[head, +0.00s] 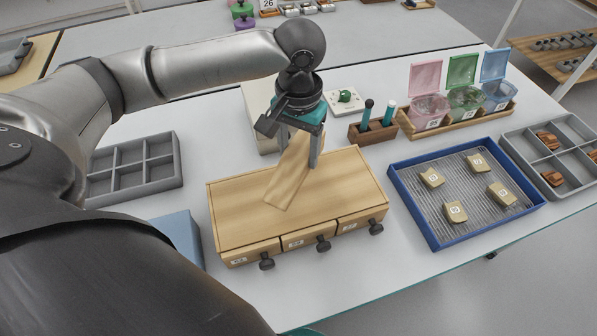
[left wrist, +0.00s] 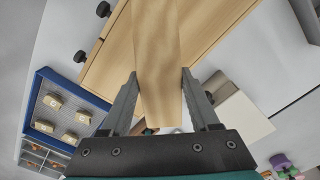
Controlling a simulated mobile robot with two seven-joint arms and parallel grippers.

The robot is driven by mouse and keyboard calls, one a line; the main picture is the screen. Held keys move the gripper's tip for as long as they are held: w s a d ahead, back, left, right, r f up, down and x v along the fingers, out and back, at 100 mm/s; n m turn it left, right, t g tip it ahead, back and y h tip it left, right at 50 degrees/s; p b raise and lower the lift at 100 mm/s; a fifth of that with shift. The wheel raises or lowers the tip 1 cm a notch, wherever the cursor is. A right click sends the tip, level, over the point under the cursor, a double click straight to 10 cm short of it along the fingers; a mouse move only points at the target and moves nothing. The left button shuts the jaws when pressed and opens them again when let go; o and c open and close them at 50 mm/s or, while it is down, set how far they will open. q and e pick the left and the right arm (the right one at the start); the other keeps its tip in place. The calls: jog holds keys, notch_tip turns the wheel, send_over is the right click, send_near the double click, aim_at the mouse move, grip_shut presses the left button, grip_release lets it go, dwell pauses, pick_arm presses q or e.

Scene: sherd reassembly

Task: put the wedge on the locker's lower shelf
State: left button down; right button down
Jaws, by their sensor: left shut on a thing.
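The wedge (head: 290,175) is a long, flat, light wooden piece. My left gripper (head: 300,147) is shut on it, with one finger on each side, over the wooden drawer box (head: 235,205). The wedge slants down towards the box's front; I cannot tell whether it touches the box top. The left wrist view also shows the wedge (left wrist: 158,45) between the fingers of the left gripper (left wrist: 160,78). I cannot make out a locker with shelves for sure in either view. My right gripper is not in view.
The drawer box has three shut drawers with dark knobs. A blue tray (head: 429,228) with several numbered sherds lies to its right. A grey compartment tray (head: 177,172) and a blue box (head: 184,232) are left. Behind stand a pen holder (head: 358,136) and lidded jars (head: 430,107).

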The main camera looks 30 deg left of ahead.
aim_at(299, 171)
pick_arm(q)
jog(key=shift+f, duration=0.75)
notch_tip(299, 171, down, 5)
jog(key=shift+b, duration=1)
jog(key=shift+f, duration=0.15)
jog(key=shift+c, duration=0.6)
grip_release()
